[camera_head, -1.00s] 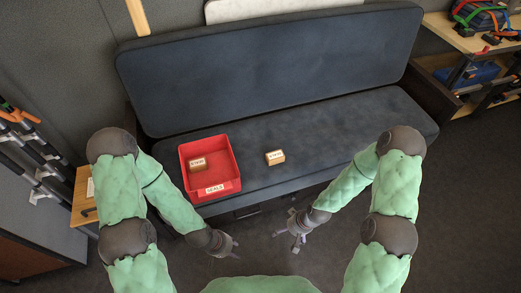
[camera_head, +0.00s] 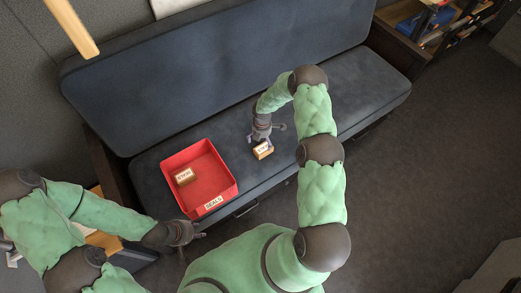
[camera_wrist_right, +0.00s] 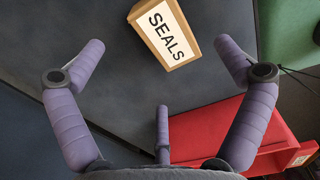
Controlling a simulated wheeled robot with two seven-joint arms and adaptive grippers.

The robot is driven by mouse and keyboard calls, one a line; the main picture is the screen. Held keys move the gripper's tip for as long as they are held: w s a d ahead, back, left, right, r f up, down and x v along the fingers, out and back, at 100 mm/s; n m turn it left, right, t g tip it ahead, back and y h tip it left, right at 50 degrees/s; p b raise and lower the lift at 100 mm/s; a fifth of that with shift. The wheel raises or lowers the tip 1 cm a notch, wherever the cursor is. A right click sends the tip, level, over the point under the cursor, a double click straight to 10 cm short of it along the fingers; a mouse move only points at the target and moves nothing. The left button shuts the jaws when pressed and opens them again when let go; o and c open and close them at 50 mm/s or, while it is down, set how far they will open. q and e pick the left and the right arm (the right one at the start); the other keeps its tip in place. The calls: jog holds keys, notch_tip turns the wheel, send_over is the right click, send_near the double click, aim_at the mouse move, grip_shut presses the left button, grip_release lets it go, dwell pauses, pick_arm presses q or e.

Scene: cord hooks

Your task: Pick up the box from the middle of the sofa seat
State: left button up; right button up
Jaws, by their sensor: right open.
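A small brown box (camera_head: 263,149) with a white label sits on the middle of the dark sofa seat (camera_head: 310,110). In the right wrist view the box (camera_wrist_right: 165,33) shows its label reading "SEALS", and it lies between and beyond the spread fingers. My right gripper (camera_head: 264,136) is open at the box, with its fingers apart from it in the wrist view (camera_wrist_right: 160,65). My left gripper (camera_head: 196,233) is in front of the sofa, low at the left, away from the box. Its fingers are too small to judge.
A red bin (camera_head: 228,188) labelled "SEALS" stands on the seat left of the box, with another small brown box (camera_head: 184,176) inside. The sofa back (camera_head: 220,60) rises behind. A wooden shelf (camera_head: 425,30) stands at the upper right. The seat right of the box is clear.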

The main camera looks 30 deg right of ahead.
aim_at(262, 146)
notch_tip(262, 146, down, 2)
notch_tip(262, 146, down, 5)
jog(key=b, duration=0.3)
jog(key=shift+d, duration=0.1)
jog(key=shift+s, duration=0.1)
jog(key=c, duration=1.3)
